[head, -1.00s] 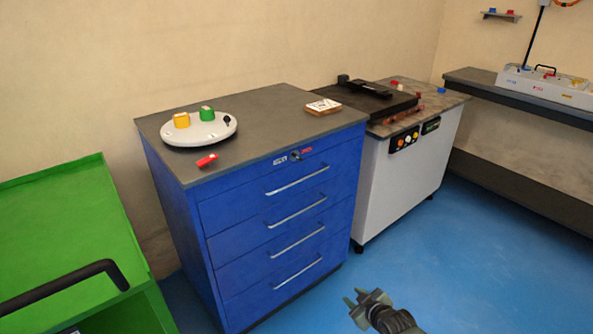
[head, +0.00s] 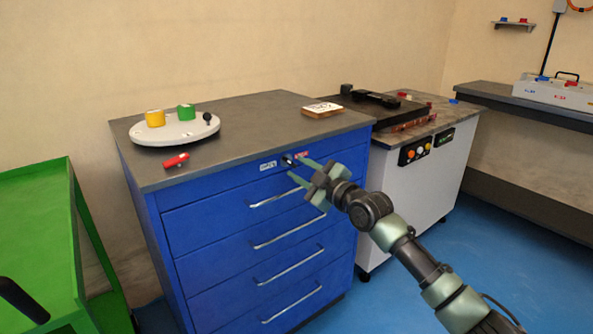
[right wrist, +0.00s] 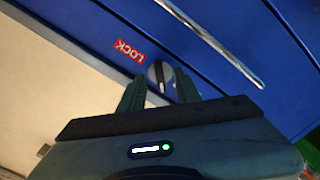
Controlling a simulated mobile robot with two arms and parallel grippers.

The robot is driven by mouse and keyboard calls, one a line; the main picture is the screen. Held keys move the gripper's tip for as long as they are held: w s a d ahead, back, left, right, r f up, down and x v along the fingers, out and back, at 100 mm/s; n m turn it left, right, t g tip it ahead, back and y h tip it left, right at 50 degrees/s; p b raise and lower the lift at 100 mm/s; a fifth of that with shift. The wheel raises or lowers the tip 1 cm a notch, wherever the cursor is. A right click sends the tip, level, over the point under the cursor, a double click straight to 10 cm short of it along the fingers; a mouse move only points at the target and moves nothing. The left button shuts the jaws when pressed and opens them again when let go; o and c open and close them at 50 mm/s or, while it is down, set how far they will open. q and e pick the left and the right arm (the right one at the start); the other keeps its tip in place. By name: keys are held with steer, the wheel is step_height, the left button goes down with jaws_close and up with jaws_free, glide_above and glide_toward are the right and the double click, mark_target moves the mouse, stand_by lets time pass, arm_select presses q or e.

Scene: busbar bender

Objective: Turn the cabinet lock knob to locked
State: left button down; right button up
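The blue cabinet (head: 180,224) has a small dark lock knob (head: 288,161) at the top of its front, between a white label (head: 268,165) and a red label (head: 301,155). In the right wrist view the knob (right wrist: 160,73) is a silver disc with a dark bar, beside the red LOCK label (right wrist: 129,50). My right gripper (head: 297,169) is at the cabinet front, close to the knob. Its fingers are apart, and in the right wrist view the knob shows between their tips; contact cannot be told. My left gripper is not in view.
Drawer handles (head: 275,193) project below the knob. A green cart (head: 35,215) stands left, a white machine (head: 405,195) right.

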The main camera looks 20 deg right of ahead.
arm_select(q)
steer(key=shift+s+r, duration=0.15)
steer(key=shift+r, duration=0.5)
arm_select(e)
steer(key=shift+x, duration=0.95)
jaws_close()
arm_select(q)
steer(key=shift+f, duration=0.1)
arm_select(e)
steer(key=m+p, duration=0.3)
steer(key=m, duration=0.3)
steer(key=shift+m, duration=0.3)
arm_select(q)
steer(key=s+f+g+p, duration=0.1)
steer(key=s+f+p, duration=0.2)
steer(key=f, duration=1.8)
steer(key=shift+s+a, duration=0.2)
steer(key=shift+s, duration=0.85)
arm_select(e)
steer(key=shift+s+a+m, duration=0.1)
steer(key=shift+a+m, duration=0.05)
steer(key=shift+m, duration=2.75)
steer(key=shift+s+a+m, duration=0.1)
steer(key=shift+a+m, duration=0.05)
steer(key=shift+m, duration=2.75)
